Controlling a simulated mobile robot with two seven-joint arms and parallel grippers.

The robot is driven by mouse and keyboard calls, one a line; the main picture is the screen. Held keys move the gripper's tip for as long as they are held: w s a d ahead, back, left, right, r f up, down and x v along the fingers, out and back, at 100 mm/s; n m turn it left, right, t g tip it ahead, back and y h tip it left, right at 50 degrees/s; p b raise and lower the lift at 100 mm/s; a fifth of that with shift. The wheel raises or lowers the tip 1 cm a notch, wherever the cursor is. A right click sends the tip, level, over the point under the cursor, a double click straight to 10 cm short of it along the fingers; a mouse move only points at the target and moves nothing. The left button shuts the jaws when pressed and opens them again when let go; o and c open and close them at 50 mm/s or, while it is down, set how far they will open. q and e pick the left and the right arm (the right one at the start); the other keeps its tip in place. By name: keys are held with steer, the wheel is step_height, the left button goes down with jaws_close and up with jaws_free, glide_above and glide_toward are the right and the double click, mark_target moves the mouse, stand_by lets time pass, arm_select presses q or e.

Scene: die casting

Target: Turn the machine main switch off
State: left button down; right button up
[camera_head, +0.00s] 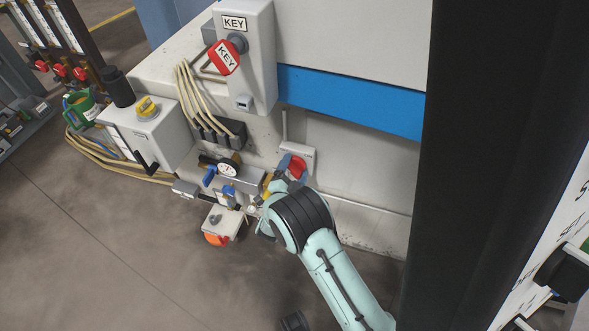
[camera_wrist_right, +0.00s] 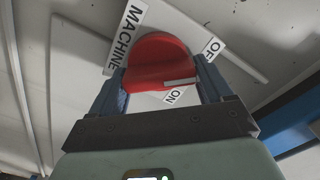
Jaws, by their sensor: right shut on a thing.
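The machine main switch is a red rotary knob (camera_head: 298,167) on a light plate low on the machine's side. In the right wrist view the red knob (camera_wrist_right: 160,62) sits on a white panel with a MACHINE label (camera_wrist_right: 126,38), an OFF label (camera_wrist_right: 212,48) partly cut by the finger and an ON label (camera_wrist_right: 174,96). The white mark on the knob points toward the right finger, between OFF and ON. My right gripper (camera_head: 290,172) has its two fingers on either side of the knob, shut on it; it also fills the right wrist view (camera_wrist_right: 158,88). My left gripper is not in view.
A KEY box (camera_head: 246,60) with a red tag hangs above. A grey box with a yellow knob (camera_head: 147,108), cables and a gauge (camera_head: 228,170) stand to the left. A box with an orange knob (camera_head: 216,238) is below. A dark column (camera_head: 490,150) blocks the right side.

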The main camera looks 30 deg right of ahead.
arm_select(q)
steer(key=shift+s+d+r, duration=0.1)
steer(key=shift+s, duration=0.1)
arm_select(e)
steer(key=shift+n, duration=0.6)
steer(key=o, duration=1)
steer(key=shift+c, duration=0.2)
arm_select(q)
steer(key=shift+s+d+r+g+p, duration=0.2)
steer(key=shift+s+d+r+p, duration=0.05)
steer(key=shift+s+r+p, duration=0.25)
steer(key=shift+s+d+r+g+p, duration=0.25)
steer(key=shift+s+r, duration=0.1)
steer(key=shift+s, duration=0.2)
arm_select(e)
steer(key=v, duration=1.3)
steer(key=shift+s+a, duration=0.15)
steer(key=shift+s, duration=0.05)
